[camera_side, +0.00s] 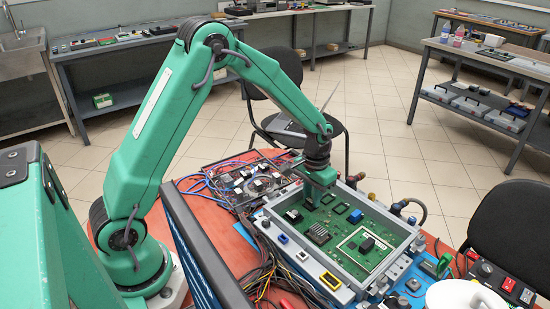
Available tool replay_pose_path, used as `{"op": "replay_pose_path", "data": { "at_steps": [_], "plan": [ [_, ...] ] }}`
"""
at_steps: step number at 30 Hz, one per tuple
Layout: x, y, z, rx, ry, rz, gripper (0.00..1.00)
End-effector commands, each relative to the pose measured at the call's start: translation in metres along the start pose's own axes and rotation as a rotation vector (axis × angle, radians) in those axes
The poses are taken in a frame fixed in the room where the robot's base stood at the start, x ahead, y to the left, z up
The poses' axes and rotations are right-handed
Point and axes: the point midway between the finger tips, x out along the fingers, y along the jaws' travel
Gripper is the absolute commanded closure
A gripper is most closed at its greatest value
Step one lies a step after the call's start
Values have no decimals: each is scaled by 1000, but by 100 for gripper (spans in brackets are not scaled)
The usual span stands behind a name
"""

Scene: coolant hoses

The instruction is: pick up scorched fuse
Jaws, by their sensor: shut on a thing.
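My gripper (313,198) points down over the back left part of a green circuit board (335,252) in an open grey-blue housing (306,264). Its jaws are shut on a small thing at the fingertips. That thing is mostly hidden by the jaws and too small here to identify, and I cannot tell if it clears the board. No part on the board can be clearly made out as a scorched fuse.
A dark chip (367,245) lies in a white outline. Loose cables (268,275) run along the housing's left side.

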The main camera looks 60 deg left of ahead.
Motion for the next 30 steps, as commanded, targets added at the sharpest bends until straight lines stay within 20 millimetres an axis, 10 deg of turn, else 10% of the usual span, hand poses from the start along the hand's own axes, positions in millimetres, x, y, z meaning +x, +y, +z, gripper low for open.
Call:
{"op": "replay_pose_path", "data": {
  "at_steps": [17,30],
  "plan": [
    [-45,1,0,1,5,1,100],
    [-88,64,47,4,3,1,100]
  ]
}}
